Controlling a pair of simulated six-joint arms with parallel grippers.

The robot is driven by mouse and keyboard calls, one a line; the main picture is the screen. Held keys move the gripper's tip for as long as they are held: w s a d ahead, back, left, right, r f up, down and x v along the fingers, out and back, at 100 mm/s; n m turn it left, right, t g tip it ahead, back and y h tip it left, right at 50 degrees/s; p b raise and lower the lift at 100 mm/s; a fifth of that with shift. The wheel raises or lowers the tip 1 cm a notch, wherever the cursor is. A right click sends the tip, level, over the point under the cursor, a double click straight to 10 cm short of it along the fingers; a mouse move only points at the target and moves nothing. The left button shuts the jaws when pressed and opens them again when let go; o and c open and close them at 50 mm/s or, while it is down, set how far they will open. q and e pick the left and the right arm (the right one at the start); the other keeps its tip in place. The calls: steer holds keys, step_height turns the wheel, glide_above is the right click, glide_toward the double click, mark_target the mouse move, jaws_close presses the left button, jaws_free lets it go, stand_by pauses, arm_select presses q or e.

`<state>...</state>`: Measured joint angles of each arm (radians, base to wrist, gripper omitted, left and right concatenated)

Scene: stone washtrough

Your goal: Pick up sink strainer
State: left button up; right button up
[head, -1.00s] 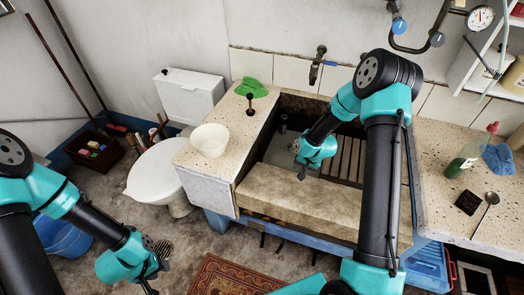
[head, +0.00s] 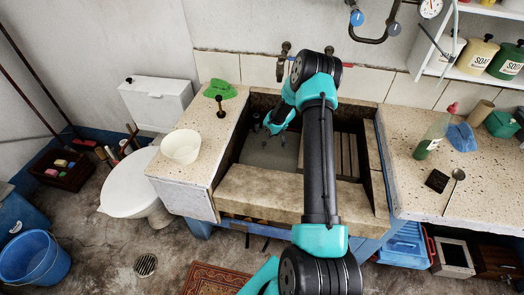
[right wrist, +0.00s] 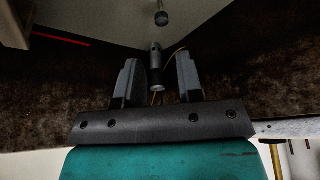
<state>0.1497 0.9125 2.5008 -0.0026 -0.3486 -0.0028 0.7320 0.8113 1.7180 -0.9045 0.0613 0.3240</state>
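A small dark upright piece (head: 256,122), which looks like the sink strainer, stands at the back left corner of the stone trough (head: 290,190). My right gripper (head: 275,134) is down inside the trough, just right of this piece. In the right wrist view its two fingers (right wrist: 157,60) are apart. A grey cylinder with a dark collar (right wrist: 155,68) shows in the gap between them, with space on both sides. I cannot tell how far beyond the fingertips it lies. My left gripper is not in view.
A white bowl (head: 181,145), a small plunger-like item (head: 221,108) and a green cloth (head: 219,90) are on the left ledge. A tap (head: 283,60) hangs over the back of the trough. A bottle (head: 432,138) and a spoon (head: 455,188) are on the right counter.

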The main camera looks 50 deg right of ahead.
glide_toward(264, 152)
steer(key=shift+w+d+f, duration=0.15)
steer(key=shift+w+d, duration=0.1)
steer(key=shift+w, duration=0.45)
steer(key=shift+f, duration=0.1)
steer(key=shift+w+f, duration=0.1)
steer(key=shift+w+x, duration=0.15)
steer(key=shift+x, duration=1.1)
steer(key=shift+w+x, duration=0.1)
steer(key=shift+x, duration=1.15)
steer(key=shift+d, duration=0.1)
jaws_close()
